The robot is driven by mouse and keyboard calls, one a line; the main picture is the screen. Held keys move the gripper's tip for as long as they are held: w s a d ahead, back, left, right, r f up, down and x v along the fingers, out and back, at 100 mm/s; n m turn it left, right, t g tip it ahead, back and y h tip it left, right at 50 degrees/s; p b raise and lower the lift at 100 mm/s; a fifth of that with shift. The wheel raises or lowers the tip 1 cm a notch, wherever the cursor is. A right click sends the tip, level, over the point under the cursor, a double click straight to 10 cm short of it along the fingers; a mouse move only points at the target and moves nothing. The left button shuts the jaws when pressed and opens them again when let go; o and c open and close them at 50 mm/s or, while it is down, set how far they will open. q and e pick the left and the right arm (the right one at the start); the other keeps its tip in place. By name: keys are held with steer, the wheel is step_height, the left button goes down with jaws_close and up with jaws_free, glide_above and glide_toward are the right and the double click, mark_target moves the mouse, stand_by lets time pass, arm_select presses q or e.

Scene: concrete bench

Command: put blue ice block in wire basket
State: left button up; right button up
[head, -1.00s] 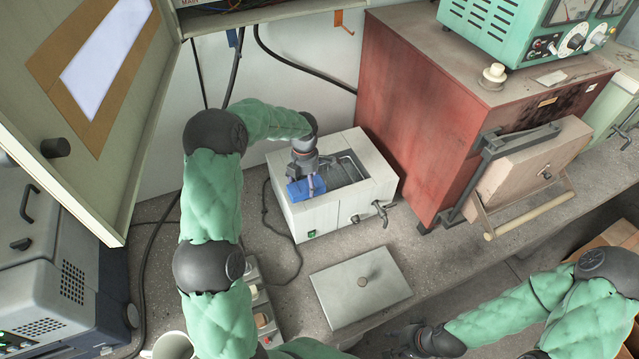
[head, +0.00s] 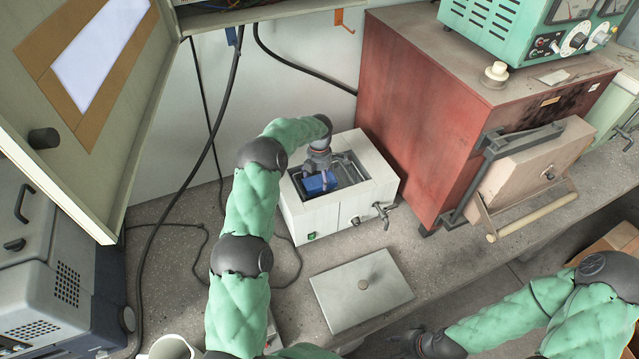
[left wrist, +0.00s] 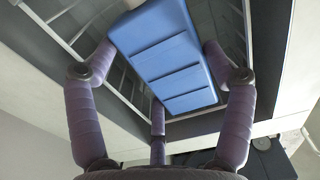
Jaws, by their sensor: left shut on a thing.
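The blue ice block (head: 314,184) is in my left gripper (head: 321,174), at the opening of a white box-shaped bath (head: 335,212). In the left wrist view the grooved blue block (left wrist: 165,52) lies between the purple fingers, which are shut on it. Wire basket (left wrist: 128,88) bars show around and below the block, inside the dark bath. The block is over or partly inside the basket; how deep I cannot tell. My right gripper (head: 428,343) is low over the bench front, away from the bath; its fingers are too small and dark to read.
A grey lid with a knob (head: 361,290) lies on the bench in front of the bath. A red furnace (head: 410,120) stands close to its right. A tap (head: 383,215) sticks out of the bath's front. A mug (head: 170,348) stands at the lower left.

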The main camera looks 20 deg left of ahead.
mark_target(320, 177)
arm_select(q)
steer(key=shift+w+f, duration=0.1)
steer(key=shift+f, duration=1.55)
steer(key=shift+f, duration=0.1)
steer(key=o, duration=1.3)
steer(key=shift+o, duration=0.2)
step_height(320, 177, up, 12)
steer(key=shift+r+p, duration=0.1)
steer(key=shift+p, duration=0.5)
